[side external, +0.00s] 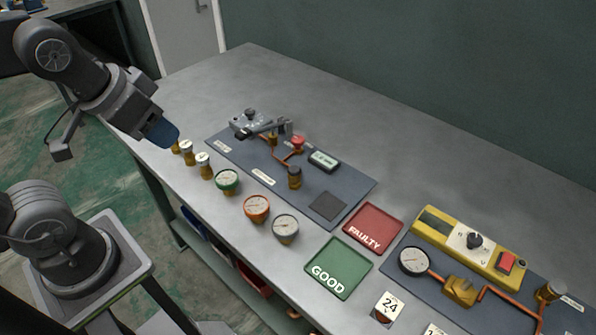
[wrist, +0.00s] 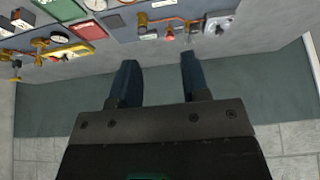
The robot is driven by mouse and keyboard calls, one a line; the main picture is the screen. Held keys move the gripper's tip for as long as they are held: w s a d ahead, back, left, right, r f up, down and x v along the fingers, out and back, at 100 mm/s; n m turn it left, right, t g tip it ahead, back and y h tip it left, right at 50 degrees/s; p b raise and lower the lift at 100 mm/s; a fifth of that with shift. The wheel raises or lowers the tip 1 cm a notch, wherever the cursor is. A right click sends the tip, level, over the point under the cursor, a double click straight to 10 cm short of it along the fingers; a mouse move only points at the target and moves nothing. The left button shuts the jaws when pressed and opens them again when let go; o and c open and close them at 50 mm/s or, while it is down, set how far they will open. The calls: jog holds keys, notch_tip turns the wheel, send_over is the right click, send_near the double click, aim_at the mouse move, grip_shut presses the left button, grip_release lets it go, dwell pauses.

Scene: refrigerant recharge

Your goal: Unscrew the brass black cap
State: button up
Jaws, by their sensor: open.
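A brass cylinder with a dark top, which looks like the brass black cap (side external: 295,178), stands upright on the dark grey panel (side external: 352,194) in the side view. A similar brass piece (side external: 548,291) stands on the right-hand panel; I cannot tell for certain which one the task names. My gripper (side external: 160,133) is at the table's left edge, close to several small brass pieces with pale tops (side external: 203,166), and apart from the dark-topped cylinder. In the wrist view its two blue fingers (wrist: 158,78) are spread, with nothing between them.
A red-knobbed valve (side external: 298,143) and copper pipes sit on the panel. Three round gauges (side external: 257,208) stand along the front edge. A green GOOD pad (side external: 337,267) and a red FAULTY pad (side external: 373,229) lie between the panels. A yellow meter (side external: 470,243) is at right. The table's back is clear.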

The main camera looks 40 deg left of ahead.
dwell(0.8)
jog(key=shift+o, duration=1.4)
jog(key=shift+w+r, duration=0.1)
jog(key=shift+w, duration=0.1)
jog(key=g, duration=0.6)
send_over(294, 169)
notch_tip(294, 169, down, 12)
jog(key=shift+r, duration=0.1)
jog(key=shift+f, duration=4.65)
jog(key=shift+c, duration=0.4)
jog(key=c, duration=0.8)
